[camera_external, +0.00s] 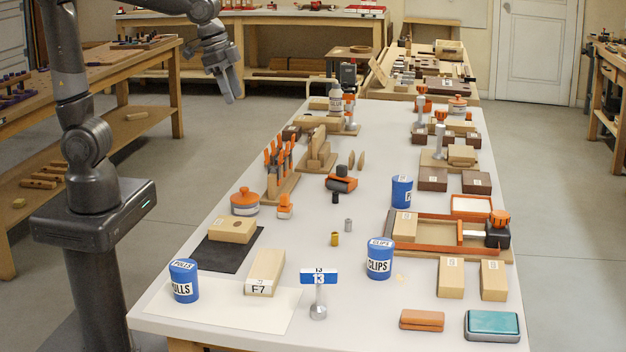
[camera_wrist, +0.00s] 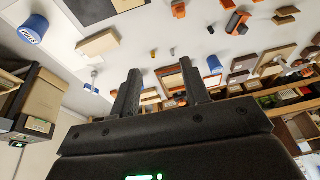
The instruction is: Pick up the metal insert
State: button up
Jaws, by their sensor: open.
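Several small cylinders stand near the middle of the white bench. One is grey and metallic (camera_external: 348,225), one is brass-coloured (camera_external: 335,239) and one is dark (camera_external: 335,198). The grey one best fits a metal insert, but they are too small to tell for sure. In the wrist view a brass-coloured spot (camera_wrist: 153,54) shows beyond the fingertips, with a small grey piece (camera_wrist: 172,51) beside it. My gripper (camera_external: 231,98) hangs open and empty at the upper left, high and well away from them. Its two fingers are spread apart in the wrist view (camera_wrist: 163,85).
A blue CLIPS can (camera_external: 379,259) stands to the right of the cylinders. An orange-and-black tool (camera_external: 341,182) lies behind them. A rack of orange-handled tools (camera_external: 279,165) and an orange-lidded jar (camera_external: 244,202) stand to the left. A sign on a stand (camera_external: 318,290) is in front.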

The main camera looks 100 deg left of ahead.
jog(key=w+a+f+g, duration=0.1)
jog(key=w+a+f, duration=0.25)
jog(key=w, duration=0.45)
jog(key=g, duration=0.3)
send_over(336, 198)
jog(key=s, duration=0.1)
notch_tip(336, 198, down, 17)
jog(key=shift+h, duration=0.3)
jog(key=f, duration=0.5)
jog(key=shift+s+a, duration=0.1)
jog(key=shift+a, duration=0.25)
jog(key=shift+w+a+f, duration=0.1)
jog(key=shift+w+f, duration=0.05)
jog(key=shift+f, duration=0.9)
jog(key=shift+w+d+f, duration=0.1)
jog(key=shift+w+f, duration=0.1)
jog(key=shift+f, duration=0.8)
jog(key=shift+w+a+f, duration=0.1)
jog(key=shift+w+f, duration=0.05)
jog(key=shift+f, duration=0.9)
grip_shut()
